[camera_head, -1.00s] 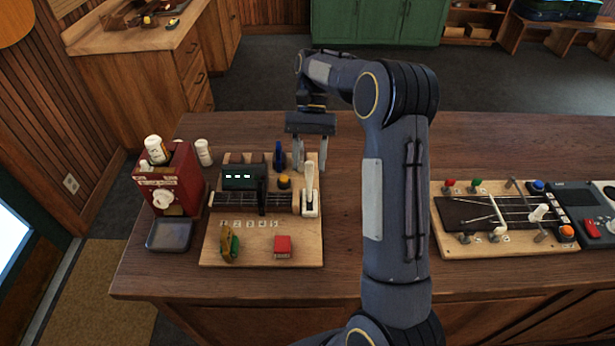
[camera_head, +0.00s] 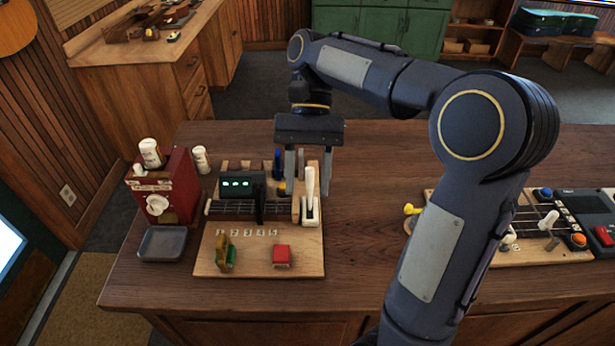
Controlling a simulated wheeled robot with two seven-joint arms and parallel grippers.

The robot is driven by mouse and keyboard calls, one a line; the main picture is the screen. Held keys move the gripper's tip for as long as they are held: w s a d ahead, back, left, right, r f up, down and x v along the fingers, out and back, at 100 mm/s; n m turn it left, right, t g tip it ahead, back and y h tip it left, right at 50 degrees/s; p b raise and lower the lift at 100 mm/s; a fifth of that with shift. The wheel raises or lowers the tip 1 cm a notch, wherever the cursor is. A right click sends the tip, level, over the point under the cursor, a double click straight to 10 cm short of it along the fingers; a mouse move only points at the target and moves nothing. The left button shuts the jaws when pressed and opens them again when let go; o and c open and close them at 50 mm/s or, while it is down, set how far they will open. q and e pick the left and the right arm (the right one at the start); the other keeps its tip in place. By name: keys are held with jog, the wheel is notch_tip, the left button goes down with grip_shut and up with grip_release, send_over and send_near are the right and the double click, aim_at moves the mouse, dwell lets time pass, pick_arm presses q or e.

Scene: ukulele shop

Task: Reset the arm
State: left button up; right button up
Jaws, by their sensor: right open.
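My right arm reaches in from the lower right over the wooden counter (camera_head: 350,270). Its gripper (camera_head: 307,190) points down with its two fingers apart and nothing between them that I can be sure is held. It hangs over the back right of the left wooden board (camera_head: 255,262), close to the white lever (camera_head: 310,200), which stands upright. I cannot tell whether a finger touches the lever. The board also bears a black box with green lights (camera_head: 238,185), a red block (camera_head: 281,254) and a green and yellow piece (camera_head: 225,250). My left gripper is out of view.
A red box (camera_head: 178,180) with a dial and a grey tray (camera_head: 162,243) stand left of the board. A white bottle (camera_head: 201,160) stands behind. A second board with knobs (camera_head: 520,255) lies at right, partly hidden by my arm. Counter between is bare.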

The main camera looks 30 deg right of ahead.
dwell(0.4)
jog(key=s+a+f+n+t+h, duration=0.1)
jog(key=s+a+f+n+t, duration=0.1)
jog(key=s+f+n+t, duration=0.4)
jog(key=s+f+t, duration=0.4)
jog(key=t, duration=0.2)
jog(key=shift+s+a+n, duration=0.3)
jog(key=shift+s+a, duration=0.05)
